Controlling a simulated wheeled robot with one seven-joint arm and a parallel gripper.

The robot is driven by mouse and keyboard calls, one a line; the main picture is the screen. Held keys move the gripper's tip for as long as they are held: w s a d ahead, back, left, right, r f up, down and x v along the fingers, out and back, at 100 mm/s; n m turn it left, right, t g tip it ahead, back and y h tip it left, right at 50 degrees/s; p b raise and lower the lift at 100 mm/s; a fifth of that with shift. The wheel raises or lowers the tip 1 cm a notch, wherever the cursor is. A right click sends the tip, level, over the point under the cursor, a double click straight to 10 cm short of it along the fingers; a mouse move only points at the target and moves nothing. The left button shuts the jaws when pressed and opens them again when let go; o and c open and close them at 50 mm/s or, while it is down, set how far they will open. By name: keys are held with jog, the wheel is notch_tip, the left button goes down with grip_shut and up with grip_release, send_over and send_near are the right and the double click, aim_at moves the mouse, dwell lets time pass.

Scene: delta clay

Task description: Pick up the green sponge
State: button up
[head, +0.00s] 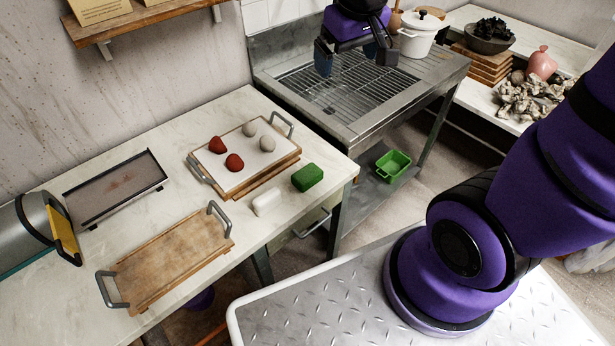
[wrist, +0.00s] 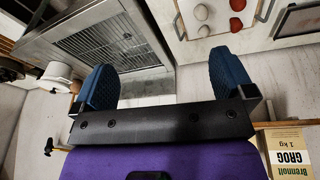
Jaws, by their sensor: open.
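The green sponge (head: 307,177) lies on the pale worktop (head: 130,150) near its right end, in the head view. It is a small block, right of a wooden tray and beside a white block (head: 268,202). My gripper (head: 355,56) is open and empty, up over the metal sink unit at the top of the head view, well apart from the sponge. In the wrist view, the two blue fingers of my gripper (wrist: 165,80) are spread with nothing between them. The sponge does not show in the wrist view.
An empty handled wooden board (head: 170,262) and a shallow dark-framed tray (head: 115,188) lie on the worktop. A green basket (head: 393,165) sits below the metal sink unit (head: 350,90). A wall shelf (head: 130,22) juts out upper left.

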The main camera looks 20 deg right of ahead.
jog(key=w+a+f+n+g, duration=0.15)
jog(key=w+f, duration=0.35)
jog(key=f, duration=0.7)
jog(key=g, duration=0.2)
send_near(307, 173)
jog(key=shift+n+t, duration=0.25)
jog(key=shift+n, duration=0.1)
jog(key=shift+s+d+f, duration=0.1)
jog(key=shift+f, duration=2.5)
jog(key=shift+s+d+f, duration=0.1)
jog(key=shift+f, duration=2.55)
jog(key=shift+c, duration=0.5)
jog(key=c, duration=0.6)
jog(key=shift+r, duration=0.1)
